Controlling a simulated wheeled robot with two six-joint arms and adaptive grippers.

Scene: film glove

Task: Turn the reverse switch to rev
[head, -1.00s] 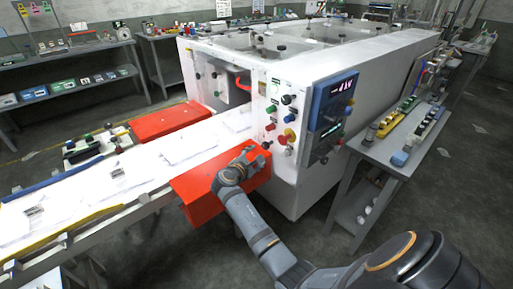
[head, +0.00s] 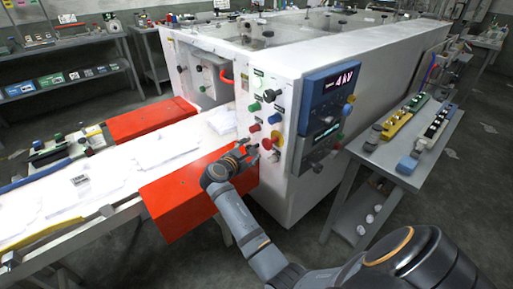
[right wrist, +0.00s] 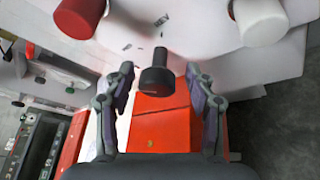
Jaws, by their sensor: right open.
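The white machine's end panel (head: 262,112) carries several coloured knobs and a blue-framed display (head: 332,95). My right gripper (head: 252,149) is low in front of this panel, just below the red knob (head: 254,128). In the right wrist view the gripper (right wrist: 160,78) is open, with a black knob (right wrist: 157,80) between its two fingers, apart from both. A red knob (right wrist: 80,14) and a white knob (right wrist: 257,20) stand at the top of that view. My left gripper is not in view.
An orange-red box (head: 190,190) sits below the gripper beside the white conveyor (head: 120,170). A grey side table (head: 385,152) with switch blocks stands right of the machine. Open floor (head: 450,210) lies at the right.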

